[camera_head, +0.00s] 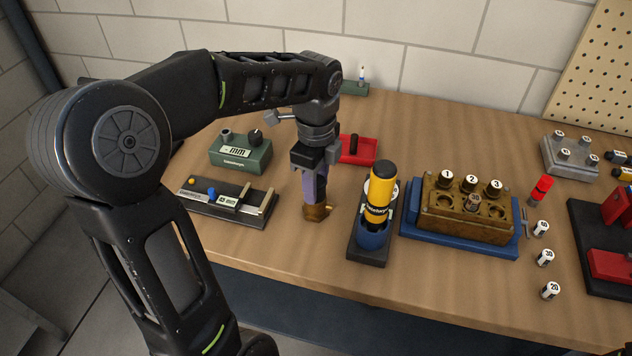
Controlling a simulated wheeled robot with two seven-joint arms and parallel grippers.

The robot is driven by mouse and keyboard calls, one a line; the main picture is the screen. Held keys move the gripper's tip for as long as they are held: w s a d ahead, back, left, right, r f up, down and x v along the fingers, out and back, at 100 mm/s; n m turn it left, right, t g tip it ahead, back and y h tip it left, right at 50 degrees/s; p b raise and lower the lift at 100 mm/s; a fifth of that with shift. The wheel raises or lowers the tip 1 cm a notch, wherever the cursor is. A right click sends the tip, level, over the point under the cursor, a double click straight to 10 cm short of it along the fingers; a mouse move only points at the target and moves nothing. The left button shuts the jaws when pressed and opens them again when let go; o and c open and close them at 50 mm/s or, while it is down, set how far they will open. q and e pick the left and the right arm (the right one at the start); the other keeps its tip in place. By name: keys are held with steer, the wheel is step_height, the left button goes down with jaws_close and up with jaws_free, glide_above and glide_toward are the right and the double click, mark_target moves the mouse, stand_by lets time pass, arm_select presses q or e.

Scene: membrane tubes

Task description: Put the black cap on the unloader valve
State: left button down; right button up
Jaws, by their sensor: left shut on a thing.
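My left gripper (316,201) points straight down over the middle of the table, between the long black fixture and the blue holder. It is shut on a small brass-brown piece (318,213) that shows at its fingertips near the tabletop. The fingers hide most of this piece, so I cannot tell whether it is the unloader valve. A small upright black piece (353,144) stands in the red tray (367,153) behind the gripper; it may be the black cap. A green box marked "mm" (240,154) has a dark knob (256,137) on top. My right gripper is not in view.
A yellow-and-black cylinder (379,192) stands in a blue holder (371,239) right of the gripper. A brass block (462,215) with numbered tubes sits on a blue base (440,238). A black fixture (238,213) lies left. Bare table shows in front.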

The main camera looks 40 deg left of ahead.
arm_select(q)
steer(key=shift+f, duration=0.15)
steer(key=c, duration=0.9)
jaws_free()
steer(key=shift+r, duration=0.3)
step_height(320, 180, up, 9)
steer(key=shift+p, duration=0.35)
step_height(320, 180, up, 3)
steer(key=p, duration=0.3)
steer(key=shift+f, duration=0.1)
